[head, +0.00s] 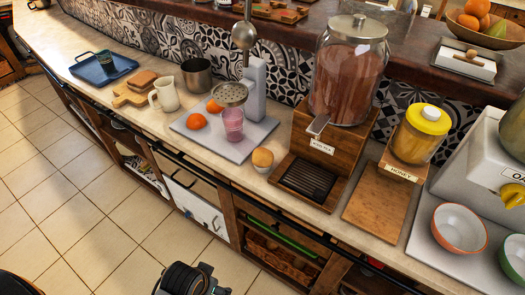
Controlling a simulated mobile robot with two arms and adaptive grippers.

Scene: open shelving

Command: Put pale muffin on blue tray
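The pale muffin (262,159) is a small round bun with a golden top. It stands on the counter in the head view, between the juicer's grey base and the wooden dispenser stand. The blue tray (91,72) lies flat near the far left end of the counter, with a dark green cup (104,61) on it. A black and grey part of one of my arms shows at the bottom edge, below the counter front. No fingertips of either gripper can be made out.
Between muffin and tray stand a juicer (256,90) with oranges and a pink glass (233,124), a cream jug (164,94), a metal pot (197,76) and a wooden board (130,98) with bread. A tall dispenser (349,75) stands right of the muffin.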

